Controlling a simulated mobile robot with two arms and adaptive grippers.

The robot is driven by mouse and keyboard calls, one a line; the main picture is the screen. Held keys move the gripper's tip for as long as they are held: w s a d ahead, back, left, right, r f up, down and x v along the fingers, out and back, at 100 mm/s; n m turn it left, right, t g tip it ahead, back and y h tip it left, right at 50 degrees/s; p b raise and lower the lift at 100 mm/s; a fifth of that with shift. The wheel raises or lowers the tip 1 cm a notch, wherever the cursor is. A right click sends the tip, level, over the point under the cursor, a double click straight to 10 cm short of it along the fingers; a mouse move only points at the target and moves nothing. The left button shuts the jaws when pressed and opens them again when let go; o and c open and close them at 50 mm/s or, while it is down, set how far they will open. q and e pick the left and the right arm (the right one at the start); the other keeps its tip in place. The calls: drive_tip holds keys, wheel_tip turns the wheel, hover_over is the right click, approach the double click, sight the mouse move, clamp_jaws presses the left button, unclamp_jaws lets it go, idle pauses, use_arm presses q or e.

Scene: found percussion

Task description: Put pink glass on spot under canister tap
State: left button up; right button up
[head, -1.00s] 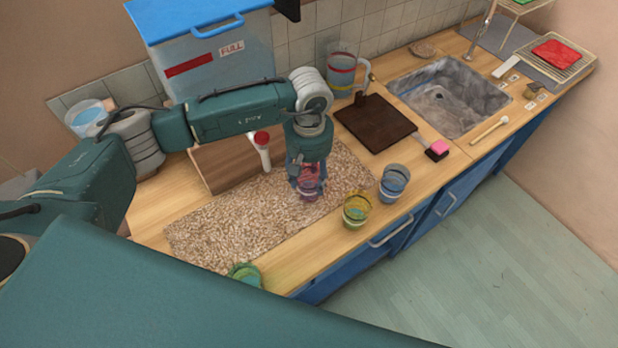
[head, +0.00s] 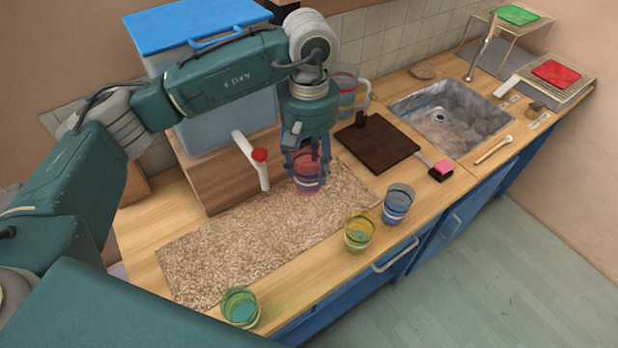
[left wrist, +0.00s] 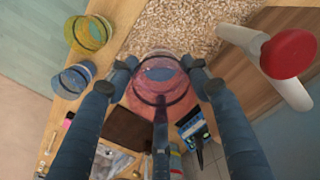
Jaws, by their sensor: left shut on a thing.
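The pink glass (head: 307,172) is held upright in my left gripper (head: 306,160), over the right part of the speckled mat (head: 215,255). In the left wrist view the glass (left wrist: 160,80) sits between the fingers of my left gripper (left wrist: 160,72). The canister (head: 225,105) with a blue lid stands on a wooden block (head: 215,170) at the back. Its white tap (head: 250,160) with a red end sticks out over the mat, left of the glass; the tap (left wrist: 285,60) also shows in the left wrist view. I see no marked spot under it. My right gripper is not in view.
Yellow (head: 359,232), blue (head: 398,204) and green (head: 240,308) glasses stand along the counter's front edge. A measuring jug (head: 346,88), dark board (head: 377,143) and sink (head: 450,115) lie to the right. The mat's middle and left are clear.

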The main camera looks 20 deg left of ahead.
use_arm(q)
wheel_tip(320, 180, up, 7)
drive_tip(key=b, duration=0.1)
drive_tip(key=shift+r+b, duration=0.2)
drive_tip(key=shift+b, duration=0.2)
